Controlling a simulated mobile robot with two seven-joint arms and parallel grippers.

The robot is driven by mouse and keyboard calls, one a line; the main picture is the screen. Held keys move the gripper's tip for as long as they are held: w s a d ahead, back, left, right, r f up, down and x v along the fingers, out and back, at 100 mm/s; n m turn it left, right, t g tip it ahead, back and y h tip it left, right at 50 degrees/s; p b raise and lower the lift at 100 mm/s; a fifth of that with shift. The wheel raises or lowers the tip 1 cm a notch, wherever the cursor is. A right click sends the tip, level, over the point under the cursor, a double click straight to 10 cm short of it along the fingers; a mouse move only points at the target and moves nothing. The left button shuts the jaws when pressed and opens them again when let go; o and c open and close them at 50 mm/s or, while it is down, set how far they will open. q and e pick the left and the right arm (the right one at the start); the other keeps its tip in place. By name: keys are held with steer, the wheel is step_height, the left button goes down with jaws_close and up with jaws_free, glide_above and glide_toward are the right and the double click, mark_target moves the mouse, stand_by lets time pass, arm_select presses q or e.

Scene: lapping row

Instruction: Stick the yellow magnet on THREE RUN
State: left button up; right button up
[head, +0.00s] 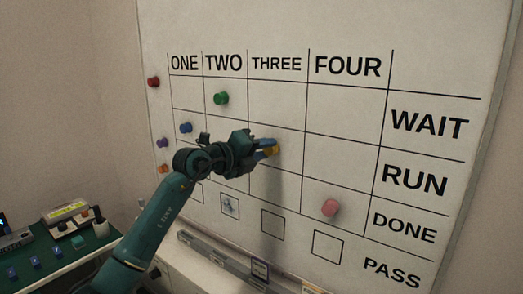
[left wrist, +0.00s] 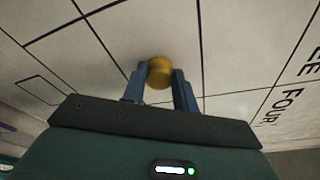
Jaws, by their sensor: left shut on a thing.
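The yellow magnet (head: 275,149) is between the fingertips of my left gripper (head: 270,148), which is shut on it. In the head view it shows in front of the THREE column, in the RUN row. In the left wrist view the yellow magnet (left wrist: 159,72) sticks out past the blue fingers, close to the whiteboard; I cannot tell whether it touches. The whiteboard (head: 275,105) has columns ONE to FOUR and rows WAIT, RUN, DONE and PASS. The THREE RUN cell is partly covered by the gripper. My right gripper is not in view.
A green magnet (head: 221,98) is in TWO WAIT, a blue one (head: 186,128) in ONE RUN, a pink one (head: 330,207) in FOUR DONE. Red (head: 153,82), purple (head: 163,143) and orange (head: 164,168) magnets are on the left margin. A green-topped table (head: 65,268) stands lower left.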

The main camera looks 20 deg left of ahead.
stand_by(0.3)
arm_select(q)
steer(key=o, duration=1)
steer(key=shift+s+a, duration=0.1)
